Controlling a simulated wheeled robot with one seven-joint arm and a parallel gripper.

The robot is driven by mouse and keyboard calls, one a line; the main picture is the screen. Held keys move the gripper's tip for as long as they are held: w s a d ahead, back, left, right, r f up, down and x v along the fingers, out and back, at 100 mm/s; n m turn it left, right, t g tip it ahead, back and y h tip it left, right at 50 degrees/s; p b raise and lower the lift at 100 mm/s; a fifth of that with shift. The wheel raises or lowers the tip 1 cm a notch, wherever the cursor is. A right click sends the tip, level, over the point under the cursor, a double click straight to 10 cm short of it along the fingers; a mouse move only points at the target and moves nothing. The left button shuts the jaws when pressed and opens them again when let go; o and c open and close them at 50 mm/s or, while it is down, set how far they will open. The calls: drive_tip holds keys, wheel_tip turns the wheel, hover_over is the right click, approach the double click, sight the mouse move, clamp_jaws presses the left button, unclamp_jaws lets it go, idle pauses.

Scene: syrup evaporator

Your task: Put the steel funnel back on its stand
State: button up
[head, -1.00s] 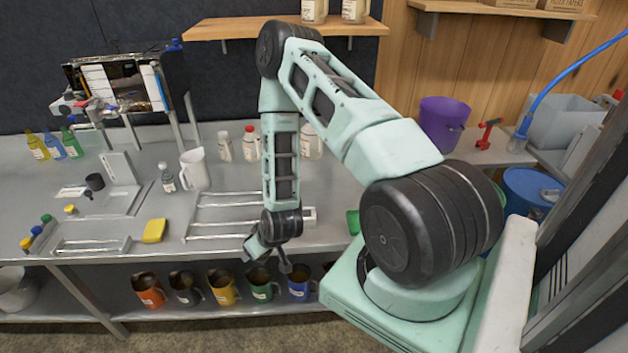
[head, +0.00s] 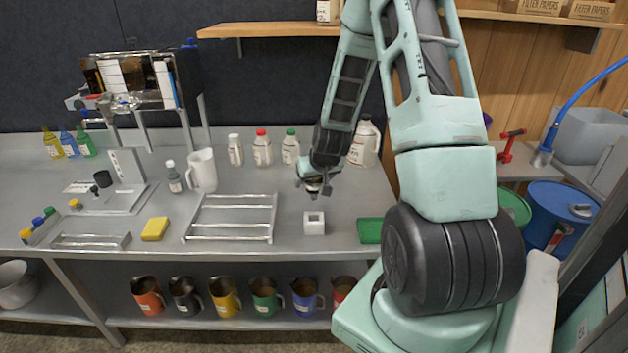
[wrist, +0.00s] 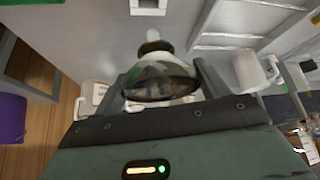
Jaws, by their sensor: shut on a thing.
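My gripper (head: 320,190) is above the steel bench, behind the white stand. In the wrist view my gripper (wrist: 162,88) is shut on the shiny steel funnel (wrist: 160,75), with the rim between the fingers and the narrow spout pointing away toward the top. In the head view the funnel (head: 314,181) is small and partly hidden by the fingers. The funnel and stand are apart.
A wire rack (head: 232,219) lies left of the stand, with a yellow sponge (head: 155,229) beyond it. A green pad (head: 370,231) lies to the right. Several bottles (head: 263,150) and a white jug (head: 203,170) stand farther back. The bench around the stand is clear.

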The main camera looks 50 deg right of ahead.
drive_tip(key=shift+f+b, duration=3.5)
drive_tip(key=shift+f, duration=1.05)
drive_tip(key=shift+a+f, duration=0.1)
drive_tip(key=shift+f, duration=0.2)
drive_tip(key=o, duration=1.1)
drive_tip(key=shift+c, duration=0.2)
drive_tip(key=shift+r+p, duration=2.5)
drive_tip(key=shift+r, duration=1.05)
